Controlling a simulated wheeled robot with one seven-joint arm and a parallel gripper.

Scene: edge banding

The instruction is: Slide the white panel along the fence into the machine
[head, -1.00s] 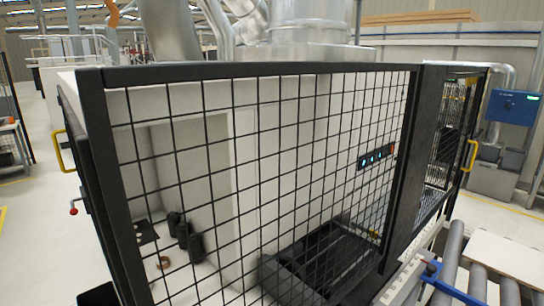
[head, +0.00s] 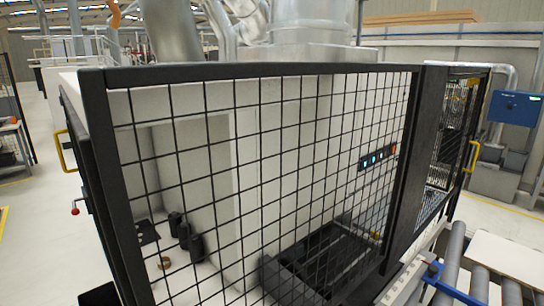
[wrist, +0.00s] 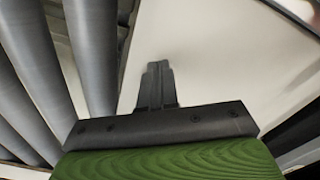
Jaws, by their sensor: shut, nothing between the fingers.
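The white panel (head: 507,258) lies flat on the roller conveyor at the lower right of the head view, partly cut off by the frame. In the wrist view the white panel (wrist: 225,70) fills the middle and right. My gripper (wrist: 157,72) is shut and empty, with its fingers over the panel; I cannot tell whether they touch it. The gripper is not in the head view. The machine (head: 300,180) stands behind a black mesh guard, with a small lit control panel (head: 377,157). A pale rail with a blue clamp (head: 440,283) runs beside the rollers.
Grey rollers (head: 448,262) lie beside the panel; rollers (wrist: 45,75) also show at the left of the wrist view. The black mesh guard frame (head: 408,170) blocks the near side of the machine. A blue box (head: 515,107) hangs at the far right.

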